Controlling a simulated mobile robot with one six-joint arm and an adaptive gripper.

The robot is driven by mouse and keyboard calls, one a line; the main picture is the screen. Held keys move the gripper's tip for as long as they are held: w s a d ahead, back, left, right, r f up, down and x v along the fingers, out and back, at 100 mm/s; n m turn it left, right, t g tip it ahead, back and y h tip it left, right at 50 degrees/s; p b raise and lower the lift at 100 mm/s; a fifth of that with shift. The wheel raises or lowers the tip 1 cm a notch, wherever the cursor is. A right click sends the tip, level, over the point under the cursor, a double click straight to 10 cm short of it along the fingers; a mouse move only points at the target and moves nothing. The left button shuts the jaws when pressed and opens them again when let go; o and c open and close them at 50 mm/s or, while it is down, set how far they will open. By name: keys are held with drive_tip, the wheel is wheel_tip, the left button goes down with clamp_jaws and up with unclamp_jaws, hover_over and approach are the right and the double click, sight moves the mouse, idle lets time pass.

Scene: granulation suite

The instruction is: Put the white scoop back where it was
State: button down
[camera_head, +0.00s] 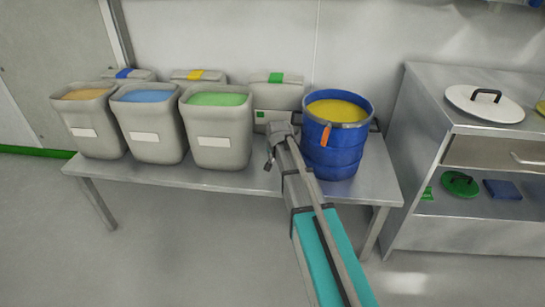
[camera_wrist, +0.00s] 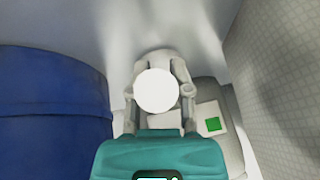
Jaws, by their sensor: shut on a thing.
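My gripper (camera_wrist: 158,95) is shut on the white scoop (camera_wrist: 156,91). In the wrist view a round white face of the scoop shows between the two fingers, and a pale part shows beyond it. The fingers hide some of it. In the head view my gripper (camera_head: 272,150) is over the table, between the green-powder bin and the blue drum. The scoop cannot be clearly told from the gripper there.
The blue drum (camera_head: 332,152) of yellow powder is close beside my gripper; its wall (camera_wrist: 50,110) fills the wrist view's left. Open bins of orange (camera_head: 95,135), blue (camera_head: 155,145) and green powder (camera_head: 222,150) line the table (camera_head: 225,180). A closed green-tagged bin (camera_head: 275,95) stands behind.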

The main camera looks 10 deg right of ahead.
drive_tip(key=c, duration=0.6)
unclamp_jaws()
drive_tip(key=shift+o, duration=0.2)
drive_tip(key=shift+r, duration=0.1)
drive_tip(key=p+v, duration=1)
drive_tip(key=v, duration=0.2)
drive_tip(key=shift+p, duration=0.4)
drive_tip(key=s+f+n+g, duration=0.2)
drive_tip(key=s+n+g, duration=0.3)
drive_tip(key=s, duration=1.8)
drive_tip(key=shift+s+a, duration=0.2)
